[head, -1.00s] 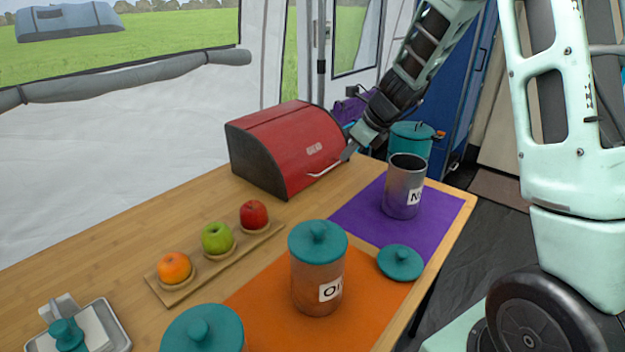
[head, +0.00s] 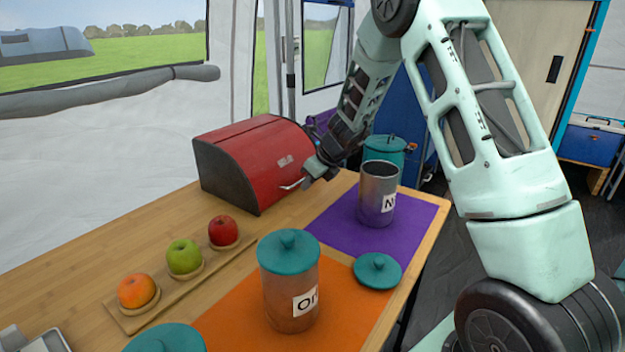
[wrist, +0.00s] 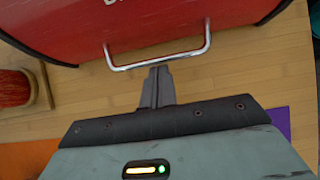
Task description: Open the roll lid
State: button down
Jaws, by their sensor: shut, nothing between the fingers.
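The red bread box with the roll lid (head: 255,160) stands at the back of the wooden table, its lid down. A silver bar handle sits low on the lid's front (head: 291,184). In the wrist view the lid (wrist: 160,30) fills the top, with the handle (wrist: 160,62) below its lettering. My gripper (wrist: 160,72) is shut and empty, its fingertips right at or just below the handle's bar. I cannot tell whether they touch it. In the head view my gripper (head: 305,180) is at the handle's right end and partly hides it.
A metal canister (head: 377,200) stands on a purple mat (head: 325,222) right of the box, with a teal pot (head: 385,148) behind. A lidded jar (head: 290,285) and loose teal lid (head: 377,270) are nearer. A fruit board (head: 190,285) lies at left.

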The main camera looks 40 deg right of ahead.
jog(key=shift+r, duration=0.15)
jog(key=shift+r+p, duration=0.35)
jog(key=shift+p, duration=0.8)
jog(key=shift+w+r+g+p, duration=0.15)
jog(key=shift+g+p, duration=0.15)
jog(key=shift+p, duration=0.4)
jog(key=shift+a+r+p, duration=0.1)
jog(key=shift+r+p, duration=0.05)
jog(key=shift+p, duration=0.3)
